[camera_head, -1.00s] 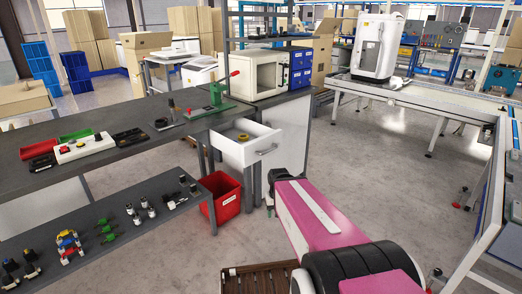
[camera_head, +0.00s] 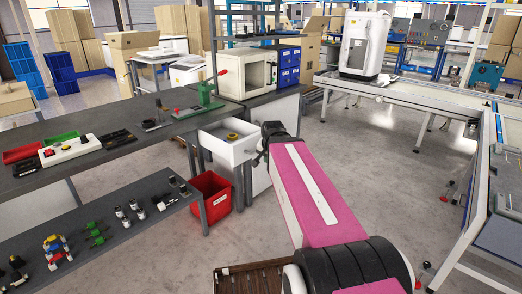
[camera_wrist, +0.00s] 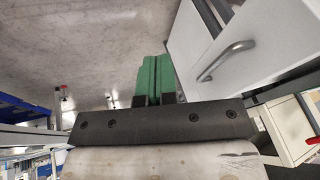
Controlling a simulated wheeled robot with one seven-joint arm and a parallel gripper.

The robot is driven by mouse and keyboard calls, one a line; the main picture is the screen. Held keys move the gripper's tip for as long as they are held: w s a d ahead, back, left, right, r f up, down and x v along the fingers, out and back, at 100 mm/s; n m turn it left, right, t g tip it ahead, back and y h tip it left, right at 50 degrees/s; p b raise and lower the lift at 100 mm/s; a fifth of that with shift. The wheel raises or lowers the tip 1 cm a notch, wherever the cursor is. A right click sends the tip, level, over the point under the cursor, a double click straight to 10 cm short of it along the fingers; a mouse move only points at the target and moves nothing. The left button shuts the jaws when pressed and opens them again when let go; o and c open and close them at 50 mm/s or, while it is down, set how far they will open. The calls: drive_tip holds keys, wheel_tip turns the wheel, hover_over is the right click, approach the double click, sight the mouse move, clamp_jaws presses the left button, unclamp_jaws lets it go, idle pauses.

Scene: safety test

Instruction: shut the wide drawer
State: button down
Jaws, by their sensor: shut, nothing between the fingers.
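The wide white drawer (camera_head: 222,149) stands pulled out below the dark bench top in the head view. A yellow ring (camera_head: 232,136) lies inside it. My gripper (camera_head: 257,160) is at the drawer's front, with the end of my arm hiding much of the front panel and the handle there. The wrist view shows the white drawer front (camera_wrist: 275,38) with its grey bar handle (camera_wrist: 226,60). My green fingers (camera_wrist: 157,82) are together and empty, to the left of the handle and apart from it. Whether they touch the panel's edge cannot be told.
A red bin (camera_head: 211,196) stands on the floor below the drawer. A lower shelf with small parts is at the left. The floor to the right is open.

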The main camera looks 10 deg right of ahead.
wheel_tip(320, 180, up, 8)
drive_tip(key=w+d+m+t, duration=0.1)
drive_tip(key=w+m+t, duration=0.1)
drive_tip(key=m, duration=0.1)
drive_tip(key=w+a+r+x, duration=0.1)
drive_tip(key=a+x, duration=0.1)
drive_tip(key=x, duration=1.1)
drive_tip(key=shift+w+a, duration=0.15)
drive_tip(key=shift+w, duration=0.05)
drive_tip(key=w+a, duration=0.5)
drive_tip(key=w, duration=0.2)
drive_tip(key=w+a, duration=0.5)
drive_tip(key=w, duration=0.3)
drive_tip(key=w+a, duration=0.6)
drive_tip(key=w, duration=0.1)
drive_tip(key=shift+w+a+r, duration=0.1)
drive_tip(key=shift+w, duration=0.05)
drive_tip(key=shift+w, duration=0.1)
